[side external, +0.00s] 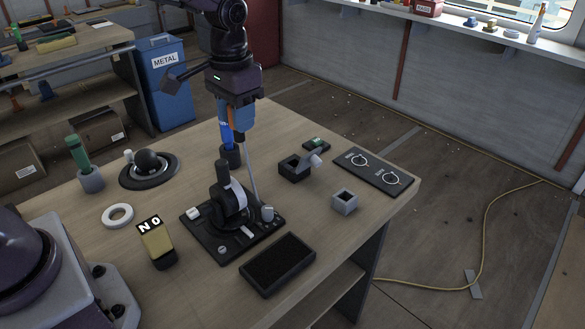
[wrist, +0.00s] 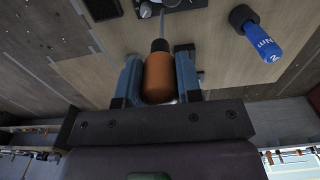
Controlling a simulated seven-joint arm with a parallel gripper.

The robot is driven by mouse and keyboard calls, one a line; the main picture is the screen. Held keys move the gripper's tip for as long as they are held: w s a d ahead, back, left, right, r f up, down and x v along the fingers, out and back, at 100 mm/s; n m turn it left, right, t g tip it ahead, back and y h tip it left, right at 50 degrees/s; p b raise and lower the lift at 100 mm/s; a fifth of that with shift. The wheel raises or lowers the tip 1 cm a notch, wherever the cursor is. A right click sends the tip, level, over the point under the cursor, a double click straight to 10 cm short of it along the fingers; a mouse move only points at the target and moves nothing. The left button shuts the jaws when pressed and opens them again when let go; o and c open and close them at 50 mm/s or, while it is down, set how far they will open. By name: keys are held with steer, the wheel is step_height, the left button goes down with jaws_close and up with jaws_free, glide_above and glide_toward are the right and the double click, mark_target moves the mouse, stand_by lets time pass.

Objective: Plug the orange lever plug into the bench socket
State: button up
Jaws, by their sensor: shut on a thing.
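My gripper (side external: 240,122) is shut on an orange handle (wrist: 158,78), with a blue finger on each side in the wrist view. The handle has a black collar, and a thin grey rod (side external: 249,165) runs down from it, slightly tilted. The rod's lower end is by the black lever device (side external: 230,208) on the bench; I cannot tell whether it touches. No part is marked as the bench socket.
A blue labelled cylinder (side external: 226,136) stands in a dark holder close behind the gripper. A black tray (side external: 277,265), yellow block (side external: 157,244), white ring (side external: 118,216) and green-handled item (side external: 77,152) lie around the bench.

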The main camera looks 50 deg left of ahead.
stand_by(0.3)
steer(key=shift+a+f, duration=0.1)
steer(key=shift+f, duration=0.2)
steer(key=w+a+f+n, duration=0.2)
steer(key=w+f+n, duration=0.3)
steer(key=w+n, duration=0.2)
steer(key=w+a+f+n, duration=0.2)
steer(key=w+f+n, duration=0.4)
steer(key=w, duration=0.5)
steer(key=shift+n, duration=1.2)
steer(key=shift+a, duration=0.1)
